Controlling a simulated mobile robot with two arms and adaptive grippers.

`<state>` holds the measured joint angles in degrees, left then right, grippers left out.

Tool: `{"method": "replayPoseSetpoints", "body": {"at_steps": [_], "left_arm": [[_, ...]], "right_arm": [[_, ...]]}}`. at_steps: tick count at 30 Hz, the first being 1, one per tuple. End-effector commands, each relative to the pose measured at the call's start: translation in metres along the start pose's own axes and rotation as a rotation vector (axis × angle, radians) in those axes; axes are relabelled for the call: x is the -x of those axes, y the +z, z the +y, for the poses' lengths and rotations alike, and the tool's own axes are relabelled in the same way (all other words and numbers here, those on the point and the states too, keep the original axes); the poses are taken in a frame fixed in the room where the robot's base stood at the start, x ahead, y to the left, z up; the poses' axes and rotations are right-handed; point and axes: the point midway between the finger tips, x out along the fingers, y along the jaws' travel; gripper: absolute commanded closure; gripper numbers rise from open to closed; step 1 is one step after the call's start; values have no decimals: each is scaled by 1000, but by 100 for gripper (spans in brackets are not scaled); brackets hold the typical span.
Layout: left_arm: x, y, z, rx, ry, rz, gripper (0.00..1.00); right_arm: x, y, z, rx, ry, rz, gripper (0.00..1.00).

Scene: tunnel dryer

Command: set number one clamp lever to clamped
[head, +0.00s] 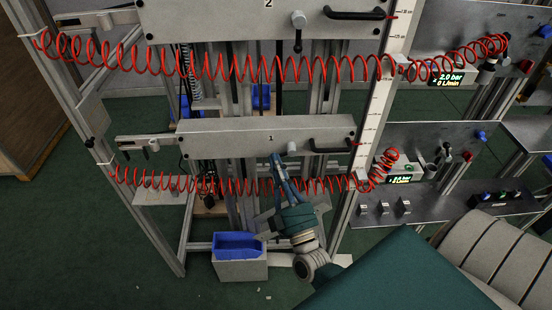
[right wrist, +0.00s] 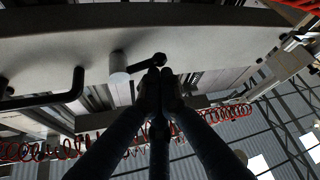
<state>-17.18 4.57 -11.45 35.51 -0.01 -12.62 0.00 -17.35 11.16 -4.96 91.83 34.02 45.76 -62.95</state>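The panel marked 1 (head: 225,143) carries the number one clamp lever, with a pale round hub (head: 291,147). In the right wrist view the hub (right wrist: 119,68) shows large, and a black lever arm with a ball knob (right wrist: 158,59) points sideways from it, away from the black handle. My right gripper (head: 275,157) is at the panel's lower edge, just left of the hub. In the right wrist view its fingertips (right wrist: 161,75) are together right at the knob. I cannot tell whether they touch it. My left gripper is not in view.
A black bar handle (head: 331,146) sits right of the hub. A red coiled hose (head: 230,187) runs below the panel, close to my right gripper. The panel marked 2 (head: 225,18) is above, its lever (head: 298,42) hanging down. A blue bin (head: 236,245) stands low in front.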

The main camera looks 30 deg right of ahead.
Motion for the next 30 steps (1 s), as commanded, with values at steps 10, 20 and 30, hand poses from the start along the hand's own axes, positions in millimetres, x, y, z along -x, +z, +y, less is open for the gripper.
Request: {"method": "replayPoseSetpoints", "body": {"at_steps": [10,20,30], "left_arm": [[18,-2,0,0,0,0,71],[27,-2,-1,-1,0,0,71],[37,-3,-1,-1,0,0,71]], "right_arm": [[2,4,-1,107,-64,-3,100],[4,8,-1,168,-101,-5,100],[6,10,-1,235,-140,-4,100]]}}
